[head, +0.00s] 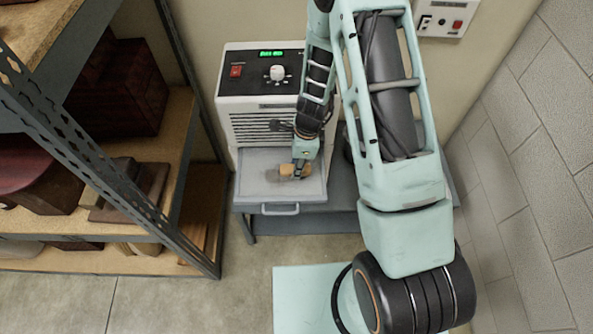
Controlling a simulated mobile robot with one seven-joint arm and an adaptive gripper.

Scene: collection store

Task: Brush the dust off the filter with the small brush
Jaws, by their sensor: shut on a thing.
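My gripper (299,168) is shut on the small brush (291,171), a tan, wooden-looking piece. It holds the brush low over the filter (254,184), a flat light-grey panel in the pulled-out tray at the front of the white machine. The brush lies over the right-middle part of the panel. I cannot tell whether its bristles touch the surface. A darker grey patch shows just left of the brush; I cannot tell if it is dust, bristles or shadow. My gripper and arm hide part of the panel's right side.
The white machine (248,101) has a red switch (237,71), a knob (277,73) and a green display. The tray has a front handle (280,209). It stands over a grey table (340,211). A metal shelf (120,185) with wooden items is on the left; a block wall is on the right.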

